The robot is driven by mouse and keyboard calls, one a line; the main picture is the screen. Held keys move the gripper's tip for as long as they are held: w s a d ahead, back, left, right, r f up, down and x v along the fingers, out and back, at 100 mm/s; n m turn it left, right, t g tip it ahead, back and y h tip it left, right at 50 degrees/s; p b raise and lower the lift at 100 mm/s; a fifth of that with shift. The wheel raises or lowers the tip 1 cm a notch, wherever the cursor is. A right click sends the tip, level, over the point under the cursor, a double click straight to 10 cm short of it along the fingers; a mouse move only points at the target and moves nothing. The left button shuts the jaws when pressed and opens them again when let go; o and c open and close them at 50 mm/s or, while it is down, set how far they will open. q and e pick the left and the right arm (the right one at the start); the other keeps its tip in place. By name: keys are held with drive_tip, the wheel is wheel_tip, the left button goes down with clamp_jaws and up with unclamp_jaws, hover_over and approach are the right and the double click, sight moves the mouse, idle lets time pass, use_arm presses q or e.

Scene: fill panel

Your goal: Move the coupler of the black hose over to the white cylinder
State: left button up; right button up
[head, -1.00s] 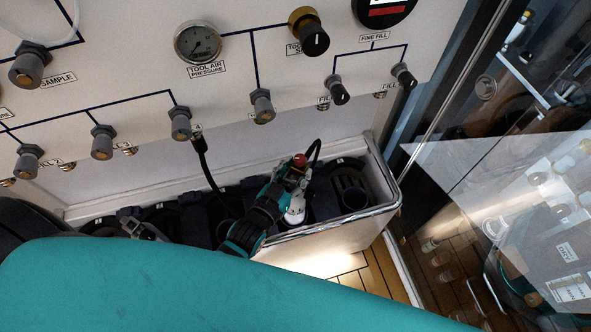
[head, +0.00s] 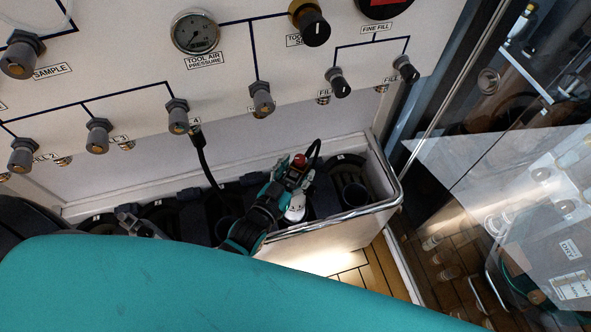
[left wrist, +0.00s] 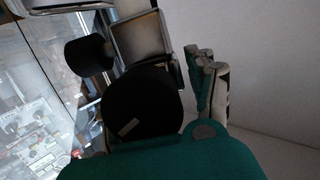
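A black hose (head: 204,160) hangs from the port labelled 4 on the panel and drops into the rack; its lower end is hidden among dark cylinders. A second short black hose (head: 315,148) arcs beside a red-topped fitting (head: 299,160). A white rounded part (head: 294,208), perhaps the white cylinder's top, shows just below my left gripper (head: 292,180). The gripper is teal and black, close against the fitting; its grip is unclear. In the left wrist view, a teal finger (left wrist: 207,80) stands beside a large black round part (left wrist: 143,112).
The metal-railed rack (head: 330,222) holds several dark cylinders below the panel. The white panel (head: 235,75) carries several knobs and a gauge (head: 195,33). A glass door (head: 490,150) stands at the right. My teal arm link covers the lower left.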

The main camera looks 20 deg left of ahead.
use_arm(q)
drive_tip(key=shift+o, duration=0.8)
drive_tip(key=shift+s+f, duration=0.1)
drive_tip(key=v, duration=1.2)
drive_tip(key=shift+a, duration=0.1)
